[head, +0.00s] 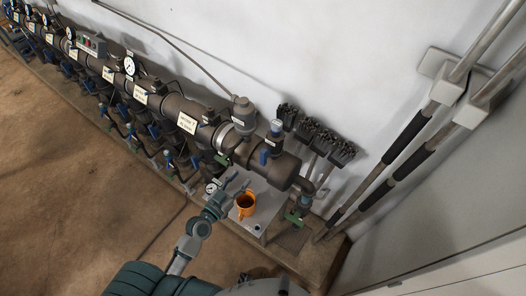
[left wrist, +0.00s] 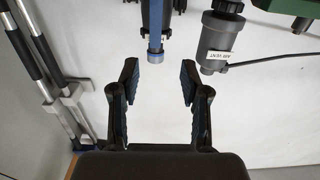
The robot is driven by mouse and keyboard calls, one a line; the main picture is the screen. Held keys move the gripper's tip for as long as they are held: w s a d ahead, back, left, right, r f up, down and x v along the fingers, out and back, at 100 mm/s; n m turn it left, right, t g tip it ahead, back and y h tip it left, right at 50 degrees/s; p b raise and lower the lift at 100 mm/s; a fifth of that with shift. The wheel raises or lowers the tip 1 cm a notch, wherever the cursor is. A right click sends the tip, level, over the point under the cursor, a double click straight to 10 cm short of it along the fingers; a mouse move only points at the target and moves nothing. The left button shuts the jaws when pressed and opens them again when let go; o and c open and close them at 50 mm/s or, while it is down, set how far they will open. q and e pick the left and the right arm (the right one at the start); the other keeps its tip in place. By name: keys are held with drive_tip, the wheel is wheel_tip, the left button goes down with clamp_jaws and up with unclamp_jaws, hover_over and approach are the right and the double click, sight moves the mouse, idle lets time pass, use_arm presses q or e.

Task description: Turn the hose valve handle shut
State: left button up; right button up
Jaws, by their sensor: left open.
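A green handle (head: 293,217) sits on a lower outlet valve at the pipe's end. No readable label shows which is the hose valve. My right gripper is out of view.
A grey air vent (head: 243,112) rises from the pipe. Brushes (head: 318,142) hang on the wall. Long-handled poles (head: 410,140) lean at the right. Open floor lies left.

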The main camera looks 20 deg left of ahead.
sight(262, 157)
use_arm(q)
drive_tip(key=p+x, duration=0.1)
drive_tip(key=x, duration=0.5)
drive_tip(key=d+x, duration=0.1)
drive_tip(key=x, duration=0.5)
drive_tip(key=shift+s+d+p, duration=0.15)
drive_tip(key=shift+p, duration=0.25)
drive_tip(key=shift+w, duration=0.65)
drive_tip(key=shift+w+a+f, duration=0.1)
drive_tip(key=shift+w+a, duration=0.05)
drive_tip(key=shift+a, duration=0.15)
drive_tip(key=shift+d, duration=0.25)
drive_tip(key=c, duration=0.8)
drive_tip(key=shift+d, duration=0.1)
clamp_jaws()
